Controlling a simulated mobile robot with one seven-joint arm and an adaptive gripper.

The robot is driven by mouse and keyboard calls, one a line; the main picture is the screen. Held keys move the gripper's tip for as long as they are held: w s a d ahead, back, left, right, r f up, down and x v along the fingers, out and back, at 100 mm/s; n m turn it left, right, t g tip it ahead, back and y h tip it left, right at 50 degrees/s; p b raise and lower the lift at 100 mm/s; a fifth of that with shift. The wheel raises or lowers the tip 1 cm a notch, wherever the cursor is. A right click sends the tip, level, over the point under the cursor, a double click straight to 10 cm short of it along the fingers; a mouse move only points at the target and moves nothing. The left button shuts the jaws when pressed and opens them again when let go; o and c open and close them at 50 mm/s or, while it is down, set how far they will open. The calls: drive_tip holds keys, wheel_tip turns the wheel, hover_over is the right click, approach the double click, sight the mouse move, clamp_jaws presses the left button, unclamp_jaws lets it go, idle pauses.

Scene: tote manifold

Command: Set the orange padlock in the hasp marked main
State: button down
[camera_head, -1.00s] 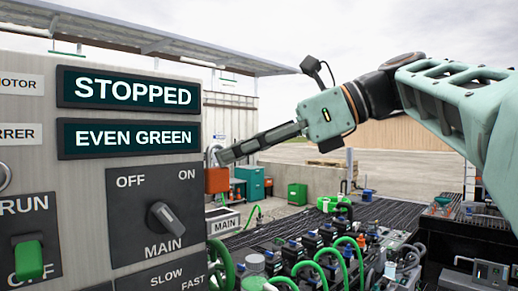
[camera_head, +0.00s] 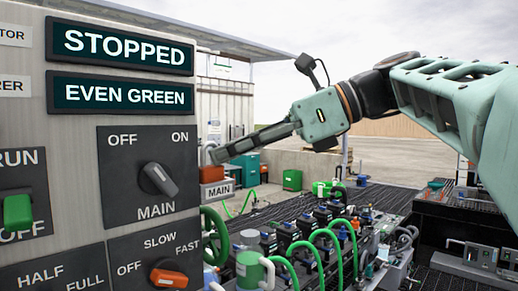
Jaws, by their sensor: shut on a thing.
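The orange padlock (camera_head: 212,174) hangs upright with its grey shackle up, just right of the control panel's edge. My gripper (camera_head: 217,156) comes in from the right and is shut on the padlock near its shackle. A white plate marked MAIN (camera_head: 217,191) shows directly below the padlock body. The padlock's lower edge appears close to or against the plate's top; I cannot tell if they touch. The hasp itself is not clearly visible, and I cannot tell whether the shackle passes through it.
A green handwheel (camera_head: 215,235) stands below the padlock. Green hoses and valves (camera_head: 320,235) crowd the lower middle. Teal boxes (camera_head: 246,168) stand behind.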

drive_tip(key=c, duration=2)
unclamp_jaws()
drive_tip(key=v, duration=1.2)
